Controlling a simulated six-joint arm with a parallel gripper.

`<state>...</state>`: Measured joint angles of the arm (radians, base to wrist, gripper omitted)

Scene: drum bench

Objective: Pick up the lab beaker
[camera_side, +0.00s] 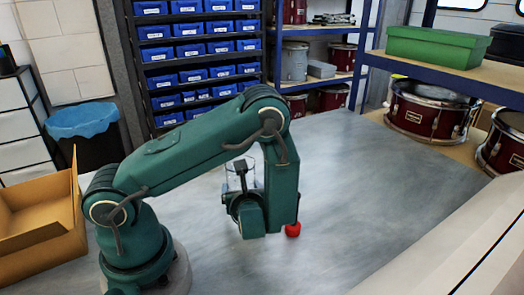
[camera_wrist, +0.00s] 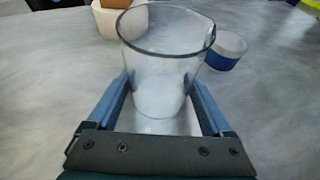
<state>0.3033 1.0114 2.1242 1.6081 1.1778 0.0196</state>
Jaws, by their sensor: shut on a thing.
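The lab beaker (camera_wrist: 163,70) is clear glass with a wide open rim and a pour spout, and it looks upright. In the wrist view it stands between the two blue fingers of my gripper (camera_wrist: 155,95), which are shut on its sides. In the side view the beaker (camera_side: 238,178) shows partly behind my gripper (camera_side: 235,192), over the grey bench. My arm hides part of it there. I cannot tell whether its base touches the bench.
In the wrist view, a blue and white round container (camera_wrist: 226,50) stands right of the beaker, and a pale pot (camera_wrist: 110,18) is behind it. In the side view, a red object (camera_side: 293,230) is beside my wrist. A cardboard box (camera_side: 40,215) is at left; the bench's right side is clear.

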